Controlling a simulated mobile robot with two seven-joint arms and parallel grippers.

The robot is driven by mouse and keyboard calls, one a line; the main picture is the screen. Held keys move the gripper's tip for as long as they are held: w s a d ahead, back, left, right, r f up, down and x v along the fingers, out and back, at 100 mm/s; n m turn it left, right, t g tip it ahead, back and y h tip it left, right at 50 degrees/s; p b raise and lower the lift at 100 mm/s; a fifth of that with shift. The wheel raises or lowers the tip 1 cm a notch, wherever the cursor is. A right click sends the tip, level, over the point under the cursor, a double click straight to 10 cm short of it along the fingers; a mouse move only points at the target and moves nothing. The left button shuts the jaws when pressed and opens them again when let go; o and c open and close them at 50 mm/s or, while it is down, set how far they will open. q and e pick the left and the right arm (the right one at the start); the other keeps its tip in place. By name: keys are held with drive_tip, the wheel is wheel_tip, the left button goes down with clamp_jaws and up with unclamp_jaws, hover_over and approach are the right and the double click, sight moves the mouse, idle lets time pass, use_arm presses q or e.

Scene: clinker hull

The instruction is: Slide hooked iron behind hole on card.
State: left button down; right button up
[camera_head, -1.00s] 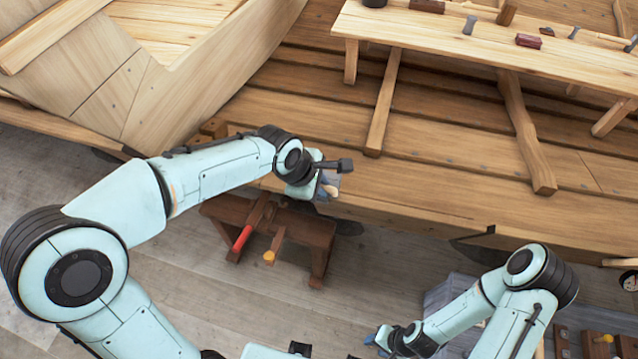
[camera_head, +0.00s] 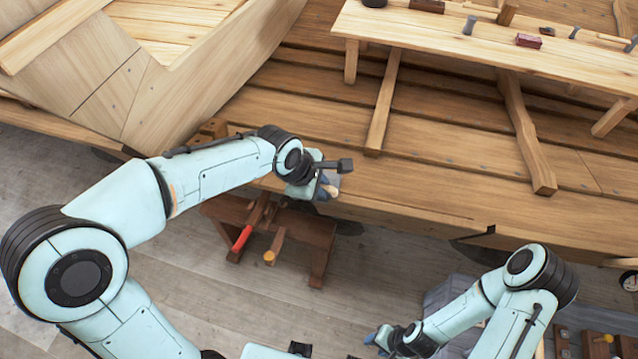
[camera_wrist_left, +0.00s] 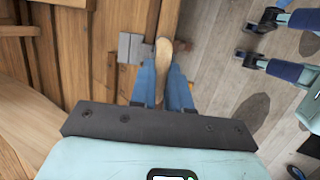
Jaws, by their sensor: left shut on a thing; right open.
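My left gripper (camera_head: 325,188) is beside the hull planking, above a dark wooden stand. In the left wrist view its blue fingers (camera_wrist_left: 164,85) are shut on a tool with a pale wooden handle (camera_wrist_left: 163,52). A grey metal-looking piece (camera_wrist_left: 133,48) lies just left of the handle; I cannot tell whether it belongs to the tool. The fingers hide much of the held thing, and no hook can be made out. My right gripper (camera_head: 375,338) is open and low in the head view, far from the left one. I cannot make out a card or its hole.
The wooden hull (camera_head: 450,190) fills the upper part of the head view. A plank bench (camera_head: 440,40) with several small tools stands on it. The dark stand (camera_head: 318,240) has a red-handled tool (camera_head: 241,238) and a wooden-handled one (camera_head: 274,247).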

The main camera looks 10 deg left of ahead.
idle(0.3)
use_arm(q)
drive_tip(key=shift+r, duration=0.1)
drive_tip(key=shift+d+b, duration=0.3)
drive_tip(key=shift+d, duration=2.5)
use_arm(e)
drive_tip(key=shift+s+f, duration=0.35)
drive_tip(key=shift+f, duration=0.05)
use_arm(q)
drive_tip(key=d, duration=0.5)
drive_tip(key=shift+d+b, duration=0.25)
drive_tip(key=shift+b, duration=0.1)
use_arm(e)
drive_tip(key=shift+s+f, duration=0.3)
drive_tip(key=shift+f, duration=0.2)
use_arm(q)
drive_tip(key=shift+d, duration=0.1)
drive_tip(key=d, duration=0.5)
drive_tip(key=shift+d, duration=0.15)
use_arm(e)
drive_tip(key=shift+s+f, duration=0.2)
drive_tip(key=shift+f, duration=0.05)
